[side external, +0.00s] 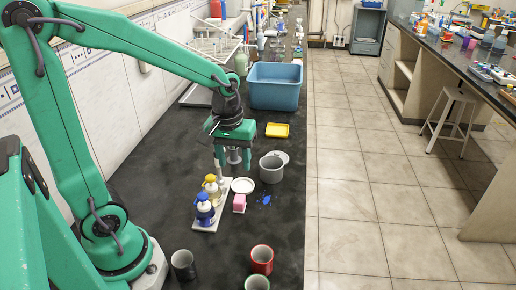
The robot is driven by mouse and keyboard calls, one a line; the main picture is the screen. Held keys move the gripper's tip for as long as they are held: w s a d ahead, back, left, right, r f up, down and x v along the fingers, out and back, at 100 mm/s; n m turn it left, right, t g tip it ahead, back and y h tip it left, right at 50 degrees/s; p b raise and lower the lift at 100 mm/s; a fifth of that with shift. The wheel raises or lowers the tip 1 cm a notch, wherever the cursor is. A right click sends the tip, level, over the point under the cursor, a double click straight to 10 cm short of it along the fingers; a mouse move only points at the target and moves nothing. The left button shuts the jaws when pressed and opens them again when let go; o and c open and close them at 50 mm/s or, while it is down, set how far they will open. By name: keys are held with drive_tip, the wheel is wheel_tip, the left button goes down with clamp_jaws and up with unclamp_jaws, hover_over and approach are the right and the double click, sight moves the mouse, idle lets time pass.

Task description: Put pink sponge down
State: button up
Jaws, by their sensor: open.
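The pink sponge (239,203) is a small pink block on the dark bench. It stands just right of the white board that holds the bottles, and in front of a white round dish (243,185). My gripper (233,158) points down behind the dish, above and behind the sponge. It is open and apart from the sponge. Its fingertips are small in the picture, and nothing shows between them.
A white board (199,226) bears a blue-capped bottle (205,208) and a yellow-capped one (211,190). A grey pot (272,167), yellow tray (277,130) and blue tub (274,86) stand behind. Mugs (261,260) stand in front.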

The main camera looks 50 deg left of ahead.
drive_tip(key=s+d+r+m+t, duration=0.2)
drive_tip(key=s+r+m+t, duration=0.2)
drive_tip(key=s+r+m, duration=0.3)
drive_tip(key=shift+s+d+r+m+t, duration=0.2)
drive_tip(key=shift+s+r+m+t, duration=0.1)
drive_tip(key=shift+s+r, duration=0.7)
drive_tip(key=shift+w, duration=0.1)
drive_tip(key=shift+o, duration=0.2)
drive_tip(key=shift+o, duration=1.3)
drive_tip(key=shift+w, duration=0.15)
